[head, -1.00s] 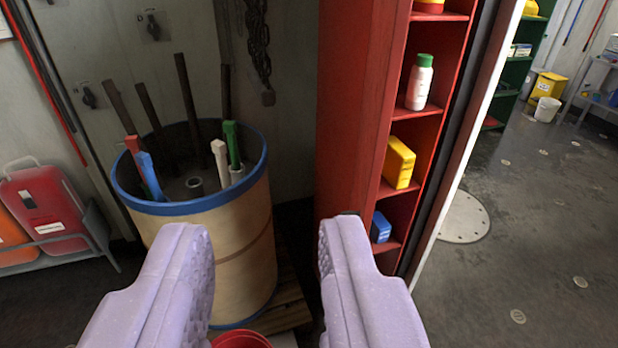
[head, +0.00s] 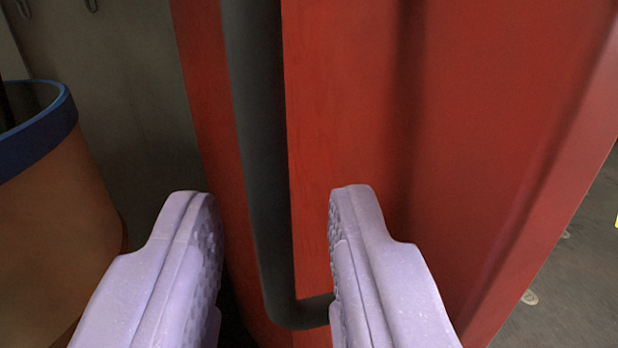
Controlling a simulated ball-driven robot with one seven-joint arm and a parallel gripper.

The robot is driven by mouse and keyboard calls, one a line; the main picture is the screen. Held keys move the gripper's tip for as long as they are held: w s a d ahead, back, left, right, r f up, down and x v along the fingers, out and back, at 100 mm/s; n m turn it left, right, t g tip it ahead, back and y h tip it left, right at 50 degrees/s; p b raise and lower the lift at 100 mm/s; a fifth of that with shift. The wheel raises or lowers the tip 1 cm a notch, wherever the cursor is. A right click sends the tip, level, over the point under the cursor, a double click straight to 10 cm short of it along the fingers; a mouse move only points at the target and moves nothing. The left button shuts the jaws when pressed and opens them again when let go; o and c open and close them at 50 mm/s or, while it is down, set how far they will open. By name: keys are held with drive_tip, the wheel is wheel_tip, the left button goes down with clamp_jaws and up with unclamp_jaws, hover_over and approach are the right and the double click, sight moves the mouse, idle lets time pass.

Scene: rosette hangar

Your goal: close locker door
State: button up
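A red panel with a dark vertical bar handle fills the middle and right of the head view; I take it for the locker door (head: 460,130). The handle (head: 262,150) runs down from the top edge and bends right into the panel near the bottom. My gripper (head: 272,205) is open, its two lilac fingers apart, one on each side of the handle in the picture. Whether either finger touches the handle or the door, I cannot tell. The right finger covers part of the handle's lower end. The locker's shelves are out of view.
A tan drum (head: 50,230) with a blue rim stands at the left, close to the left finger. A grey wall (head: 130,80) is behind it.

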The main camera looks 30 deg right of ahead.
sight(276, 213)
drive_tip(key=shift+x, duration=1.75)
drive_tip(key=shift+a+r, duration=0.1)
clamp_jaws()
drive_tip(key=shift+b, duration=0.3)
